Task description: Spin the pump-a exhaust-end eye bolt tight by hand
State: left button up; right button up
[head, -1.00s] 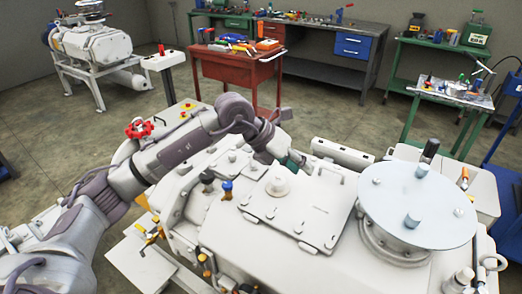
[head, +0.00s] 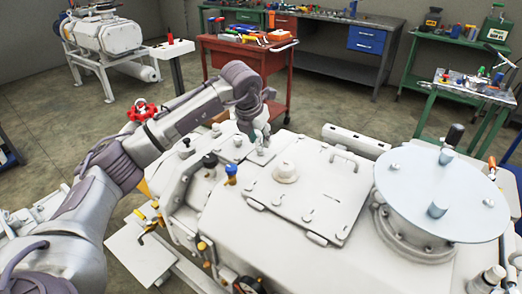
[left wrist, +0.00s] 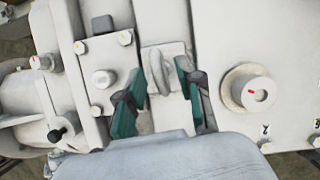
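The pump-a body (head: 290,240) is the large pale machine in front of me, with a flat bolted cover and a round disc on top. In the left wrist view a grey eye bolt (left wrist: 158,78) stands upright on a small pale plate. My left gripper (left wrist: 162,92) is open, with one teal-padded finger on each side of the eye bolt and a gap at both sides. In the head view my left gripper (head: 259,143) points down at the pump top, left of the white dome; the eye bolt is hard to make out there. My right gripper is out of view.
A white dome (head: 285,171), a blue-topped fitting (head: 231,171) and the pale disc (head: 440,190) rise from the pump top. In the wrist view a round cap (left wrist: 250,90) stands right of the gripper. A red tool cart (head: 245,70) and benches stand behind.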

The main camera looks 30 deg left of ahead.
pick_arm(q)
jog(key=shift+b+x, duration=0.35)
jog(key=shift+x, duration=0.8)
grip_shut()
